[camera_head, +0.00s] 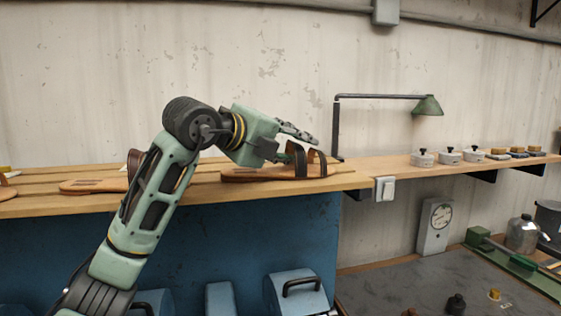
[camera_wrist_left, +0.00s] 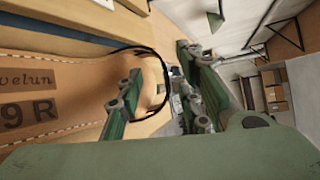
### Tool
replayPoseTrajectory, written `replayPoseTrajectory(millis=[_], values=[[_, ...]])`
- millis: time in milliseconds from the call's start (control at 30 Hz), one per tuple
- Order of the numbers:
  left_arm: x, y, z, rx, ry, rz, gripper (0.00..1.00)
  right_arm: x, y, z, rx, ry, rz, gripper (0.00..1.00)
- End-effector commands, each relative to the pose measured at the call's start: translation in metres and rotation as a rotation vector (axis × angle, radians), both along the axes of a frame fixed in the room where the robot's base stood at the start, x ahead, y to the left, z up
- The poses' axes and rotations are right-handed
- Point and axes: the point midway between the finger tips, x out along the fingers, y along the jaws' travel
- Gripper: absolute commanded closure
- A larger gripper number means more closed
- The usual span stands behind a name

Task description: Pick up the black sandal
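A sandal with a tan sole (camera_head: 262,175) and dark straps (camera_head: 319,163) lies on the right part of the wooden shelf in the head view. In the left wrist view its sole (camera_wrist_left: 45,95) is large at the left, stamped "39R", and a thin black strap edge (camera_wrist_left: 163,70) curves between my fingers. My left gripper (camera_head: 297,143) is at the straps, above the toe end of the sole. Its two green fingers stand apart in the left wrist view (camera_wrist_left: 160,100), so it is open. I cannot tell whether a finger touches the strap. My right gripper is not in view.
Another sandal (camera_head: 95,186) with a brown strap lies left on the slatted shelf (camera_head: 220,198), partly behind my arm. A sole tip shows at the far left edge. A green lamp (camera_head: 428,106) and small white pots (camera_head: 422,159) stand to the right. Blue boxes (camera_head: 297,291) sit below.

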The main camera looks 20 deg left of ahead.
Motion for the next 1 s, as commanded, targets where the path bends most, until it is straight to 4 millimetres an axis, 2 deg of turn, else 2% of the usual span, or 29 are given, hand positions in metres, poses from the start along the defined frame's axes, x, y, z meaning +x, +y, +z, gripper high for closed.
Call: replayPoseTrajectory(millis=[100,300,700,1000], values=[[0.0064,-0.0029,-0.0027,-0.001,0.002,0.000,0.67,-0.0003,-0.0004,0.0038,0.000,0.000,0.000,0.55],[0.0066,-0.0030,-0.0035,0.000,0.000,0.000,0.67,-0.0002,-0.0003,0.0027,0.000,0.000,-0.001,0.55],[0.0063,-0.0030,-0.0034,0.000,0.001,-0.001,1.00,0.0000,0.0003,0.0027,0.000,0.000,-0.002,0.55],[0.0065,-0.0032,-0.0059,0.003,0.006,-0.001,1.00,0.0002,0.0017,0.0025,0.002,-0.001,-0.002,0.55]])
